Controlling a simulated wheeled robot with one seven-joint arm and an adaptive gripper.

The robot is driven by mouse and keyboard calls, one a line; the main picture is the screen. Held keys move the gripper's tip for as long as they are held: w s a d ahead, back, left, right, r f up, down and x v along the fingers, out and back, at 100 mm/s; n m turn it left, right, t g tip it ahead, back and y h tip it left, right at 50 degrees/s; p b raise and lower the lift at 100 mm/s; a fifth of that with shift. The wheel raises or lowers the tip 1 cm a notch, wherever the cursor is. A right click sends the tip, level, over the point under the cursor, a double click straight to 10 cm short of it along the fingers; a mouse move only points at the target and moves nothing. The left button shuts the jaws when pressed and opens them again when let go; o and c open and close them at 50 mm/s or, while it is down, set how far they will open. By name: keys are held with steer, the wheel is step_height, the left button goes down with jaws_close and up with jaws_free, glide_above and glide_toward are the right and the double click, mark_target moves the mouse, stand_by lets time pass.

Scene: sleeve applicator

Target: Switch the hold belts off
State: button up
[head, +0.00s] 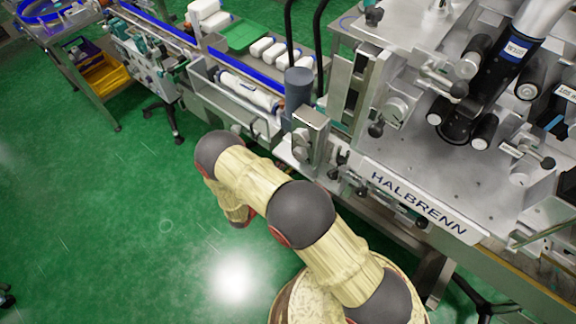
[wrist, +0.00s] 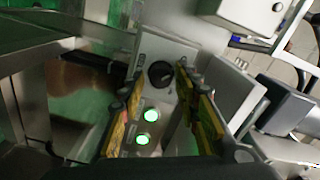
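In the wrist view a grey control panel (wrist: 170,48) carries a black rotary knob (wrist: 160,74) and two round buttons lit green, an upper one (wrist: 151,115) and a lower one (wrist: 142,139). No label is readable, so I cannot tell which control belongs to the hold belts. My gripper (wrist: 153,82) is open, with one yellow-and-black finger on each side of the panel's controls. The knob lies between the fingertips in the picture; contact cannot be made out. In the head view my gripper is not clearly visible, and the lit buttons do not show.
The steel machine with the HALBRENN plate (head: 419,203) fills the right of the head view. A conveyor (head: 165,33) with white packs beside it runs to the upper left. A yellow bin (head: 106,77) is on a cart. The green floor (head: 90,215) at left is mostly clear.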

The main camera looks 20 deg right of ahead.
steer(key=shift+o, duration=0.9)
steer(key=v, duration=1.2)
